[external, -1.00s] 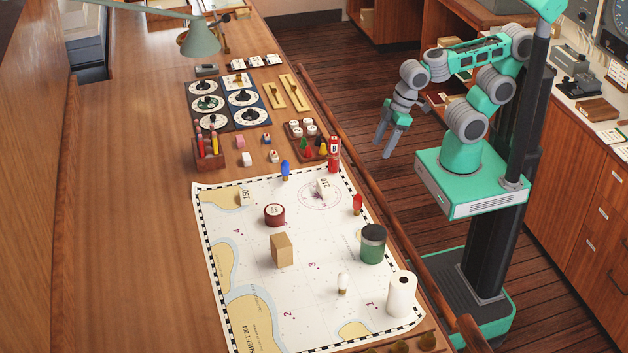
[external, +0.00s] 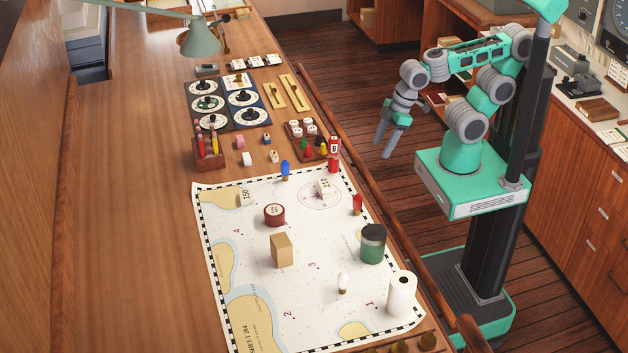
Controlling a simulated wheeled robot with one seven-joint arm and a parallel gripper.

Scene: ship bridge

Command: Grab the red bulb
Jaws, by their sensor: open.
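The red bulb (external: 357,204) stands on the chart (external: 300,301) near its right edge, above the green jar in the picture. My gripper (external: 382,145) is open and empty. It hangs over the floor beyond the rail, above and to the right of the bulb in the picture, well apart from it. A blue bulb (external: 285,169) stands at the chart's top edge, and a white bulb (external: 343,282) stands lower on the chart.
Near the red bulb are a green jar (external: 372,245), a red cylinder (external: 334,160) and a white block (external: 324,187). A white roll (external: 400,294), a cardboard box (external: 281,250) and a dark red tin (external: 274,214) also stand on the chart. A wooden rail (external: 398,226) edges the table.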

